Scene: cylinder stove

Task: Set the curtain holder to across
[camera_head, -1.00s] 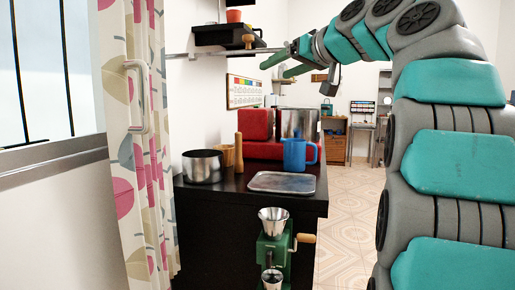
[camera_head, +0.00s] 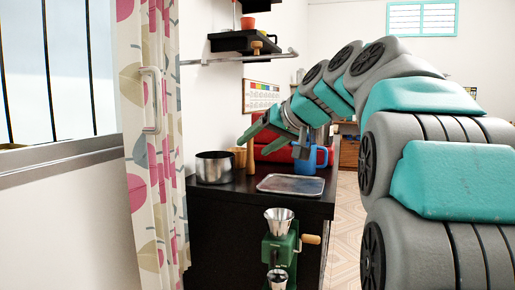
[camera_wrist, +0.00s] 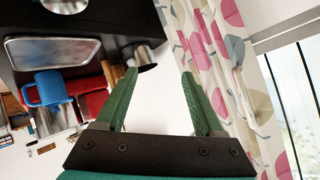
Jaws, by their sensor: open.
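The patterned curtain (camera_head: 137,200) hangs gathered beside the window at the left. A white handle-shaped piece (camera_head: 151,100) stands upright on its front; I cannot tell if this is the curtain holder. A thin metal rod (camera_head: 215,61) runs along the wall from behind the curtain to below the shelf. My gripper (camera_head: 252,147) is open and empty, above the black counter and right of the curtain, touching neither. In the wrist view, its green fingers (camera_wrist: 159,74) are spread, with the curtain (camera_wrist: 215,60) beyond and beside the right finger.
The black counter (camera_head: 225,198) carries a metal pot (camera_head: 214,167), a wooden pestle (camera_head: 251,155), a tray (camera_head: 290,185) and a blue pitcher (camera_head: 318,162). A green grinder (camera_head: 279,245) stands in front. A black shelf (camera_head: 228,41) hangs above. Open floor shows at right.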

